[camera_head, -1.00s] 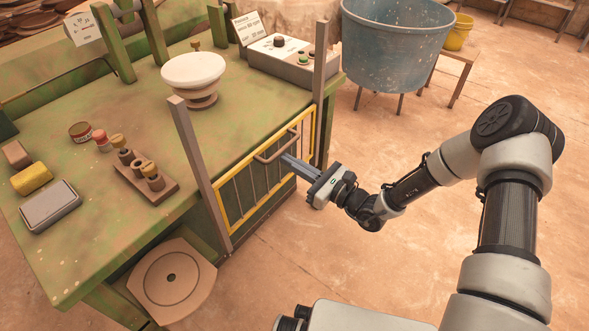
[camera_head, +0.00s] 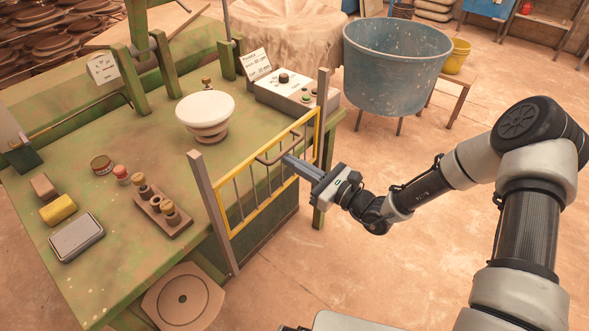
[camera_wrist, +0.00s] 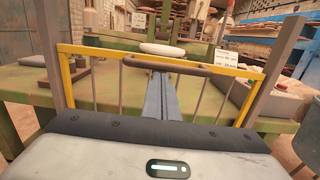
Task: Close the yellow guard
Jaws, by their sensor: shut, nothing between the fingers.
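The yellow guard (camera_head: 262,206) is a barred frame standing upright between two grey posts at the front edge of the green press table. Its top rail sits a little below the post tops. A brown handle (camera_head: 270,158) projects from its upper part; in the wrist view the handle (camera_wrist: 168,65) crosses just above my fingers. My gripper (camera_head: 287,160) is shut and empty, its fingers pointing at the guard under the handle. In the wrist view my gripper (camera_wrist: 160,78) seems to touch the handle from below; exact contact is hard to tell.
On the table (camera_head: 130,235) stand a white round piece (camera_head: 205,108) on a base, a control box (camera_head: 290,91), a rack of weights (camera_head: 162,212) and small items. A blue tub (camera_head: 395,70) stands behind right.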

